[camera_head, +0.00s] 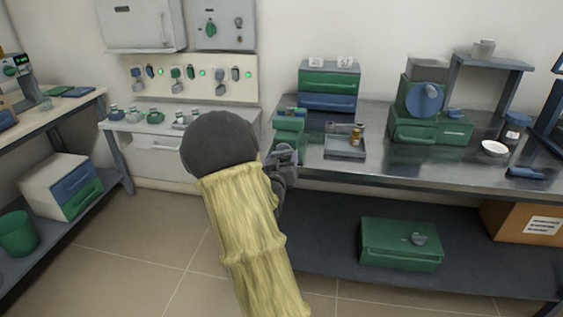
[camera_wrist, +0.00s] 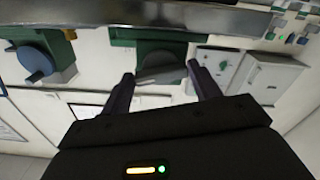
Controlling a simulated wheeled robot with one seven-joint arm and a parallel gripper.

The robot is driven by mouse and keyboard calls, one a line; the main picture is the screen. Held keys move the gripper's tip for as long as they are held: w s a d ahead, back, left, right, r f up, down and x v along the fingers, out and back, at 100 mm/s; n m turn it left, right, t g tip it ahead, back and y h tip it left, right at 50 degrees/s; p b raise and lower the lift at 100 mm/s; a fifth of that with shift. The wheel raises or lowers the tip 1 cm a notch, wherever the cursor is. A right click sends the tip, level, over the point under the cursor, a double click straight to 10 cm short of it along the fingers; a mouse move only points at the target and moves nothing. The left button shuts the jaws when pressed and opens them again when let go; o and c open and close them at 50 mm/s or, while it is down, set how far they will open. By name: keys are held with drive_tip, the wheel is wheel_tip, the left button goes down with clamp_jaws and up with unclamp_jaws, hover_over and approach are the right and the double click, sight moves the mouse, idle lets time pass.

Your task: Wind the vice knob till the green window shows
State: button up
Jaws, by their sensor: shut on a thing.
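The green vice (camera_head: 290,128) stands at the left front edge of the steel bench. In the wrist view its green body (camera_wrist: 150,38) is at the top middle. A grey knob or handle (camera_wrist: 162,72) sits below it, between my two fingers. My gripper (camera_head: 284,156) is at the vice's front, low at the bench edge. My arm and gripper hide part of the vice in the head view. I cannot make out a green window.
A small tray (camera_head: 345,153) with a brass-coloured piece lies right of the vice. Behind stand green and blue drawers (camera_head: 328,88). A green machine with a blue disc (camera_head: 425,98) is farther right. A pale side bench (camera_head: 158,125) with several small knobs is left.

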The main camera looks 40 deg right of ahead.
drive_tip(key=shift+a+m+b, duration=0.1)
drive_tip(key=shift+m+b, duration=0.6)
drive_tip(key=shift+m, duration=0.3)
drive_tip(key=o, duration=1)
drive_tip(key=b+v, duration=0.9)
drive_tip(key=v, duration=0.8)
drive_tip(key=shift+s+a, duration=0.15)
drive_tip(key=shift+s, duration=0.05)
